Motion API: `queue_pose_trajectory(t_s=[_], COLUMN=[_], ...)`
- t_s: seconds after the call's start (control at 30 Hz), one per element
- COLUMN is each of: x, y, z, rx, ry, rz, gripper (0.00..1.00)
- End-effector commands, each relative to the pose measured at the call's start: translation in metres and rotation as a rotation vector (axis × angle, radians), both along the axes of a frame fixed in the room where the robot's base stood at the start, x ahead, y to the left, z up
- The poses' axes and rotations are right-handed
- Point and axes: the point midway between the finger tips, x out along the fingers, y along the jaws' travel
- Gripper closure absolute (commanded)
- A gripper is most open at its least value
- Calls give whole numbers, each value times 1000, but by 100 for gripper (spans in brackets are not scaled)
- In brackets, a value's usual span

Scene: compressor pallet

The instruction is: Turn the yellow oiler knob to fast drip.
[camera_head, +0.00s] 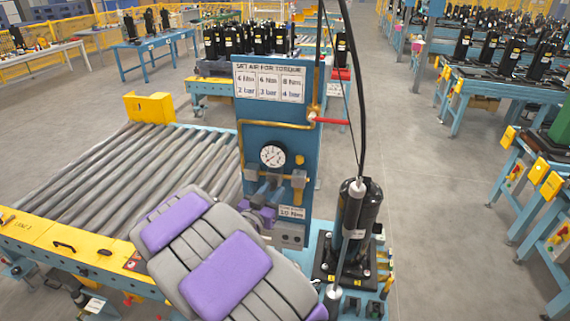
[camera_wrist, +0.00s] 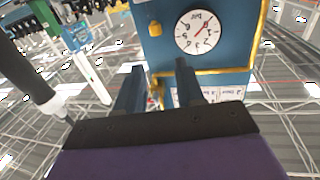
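A small round yellow knob (camera_head: 299,160) sits on the blue panel (camera_head: 284,135), just right of the dial gauge (camera_head: 273,156). In the wrist view, which is upside down, the knob (camera_wrist: 155,28) is left of the gauge (camera_wrist: 198,32). Yellow-topped fittings (camera_head: 299,180) sit lower on the panel, partly hidden by my arm. I cannot tell for certain which yellow part is the oiler knob. My gripper (camera_wrist: 160,66) is open and empty, its two fingers apart and pointing towards the panel. In the head view, my purple and grey arm hides much of it in front of the lower panel.
A red-handled valve (camera_head: 330,121) sticks out right of the panel. A black compressor (camera_head: 357,225) with a hanging tool stands close on the right. A roller conveyor (camera_head: 130,175) lies left. A torque sign (camera_head: 269,82) tops the panel. Open floor lies further right.

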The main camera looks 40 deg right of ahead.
Motion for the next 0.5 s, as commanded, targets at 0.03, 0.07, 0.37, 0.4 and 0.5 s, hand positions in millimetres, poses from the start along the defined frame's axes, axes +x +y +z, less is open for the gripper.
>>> queue_pose_trajectory(t_s=[0.03, 0.07, 0.37, 0.4, 0.5], x=[3, 5, 27, 30, 37], y=[-11, -16, -50, -54, -63], z=[-2, -2, -1, 0, 0], rx=[3, 3, 0, -2, -4], ry=[-1, -1, -1, -2, 0], rz=[-5, -4, -3, -2, -1], gripper=[63, 63, 63, 63, 63])
